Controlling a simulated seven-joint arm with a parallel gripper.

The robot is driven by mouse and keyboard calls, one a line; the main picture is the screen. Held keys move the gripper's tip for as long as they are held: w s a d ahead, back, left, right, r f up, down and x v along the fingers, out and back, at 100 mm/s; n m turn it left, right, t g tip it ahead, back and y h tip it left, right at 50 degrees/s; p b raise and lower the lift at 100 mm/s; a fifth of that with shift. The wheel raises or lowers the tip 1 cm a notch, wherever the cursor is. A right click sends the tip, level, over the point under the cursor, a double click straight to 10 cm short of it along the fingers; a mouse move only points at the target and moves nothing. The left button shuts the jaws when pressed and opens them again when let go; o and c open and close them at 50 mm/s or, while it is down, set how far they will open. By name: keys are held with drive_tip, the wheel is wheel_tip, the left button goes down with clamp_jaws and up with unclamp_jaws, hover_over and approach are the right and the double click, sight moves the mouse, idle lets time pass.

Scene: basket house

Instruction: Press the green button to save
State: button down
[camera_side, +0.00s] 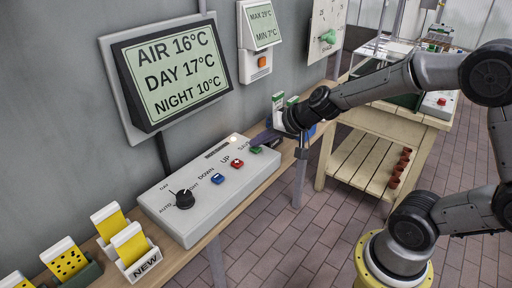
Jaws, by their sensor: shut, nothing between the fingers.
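The green button (256,149) is on the right end of the grey control box (205,200), beside the "SAVE" label. My gripper (262,141) is shut and empty, with its dark fingers right over or beside the green button. I cannot tell whether the fingertips touch it. A red button (237,163) marked "UP", a blue button (217,179) marked "DOWN" and a black knob (183,199) sit to its left. The wall display (172,75) reads AIR 16°C, DAY 17°C, NIGHT 10°C.
The box stands on a narrow wooden shelf (175,254) along the wall. Yellow card holders, one marked "NEW" (143,265), stand at the shelf's left end. Small packets (278,104) stand behind my gripper. A wooden bench (362,165) is at the right.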

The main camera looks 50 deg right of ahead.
sight(259, 153)
drive_tip(key=shift+f, duration=0.25)
idle(0.4)
drive_tip(key=shift+r, duration=0.85)
drive_tip(key=shift+r, duration=2.55)
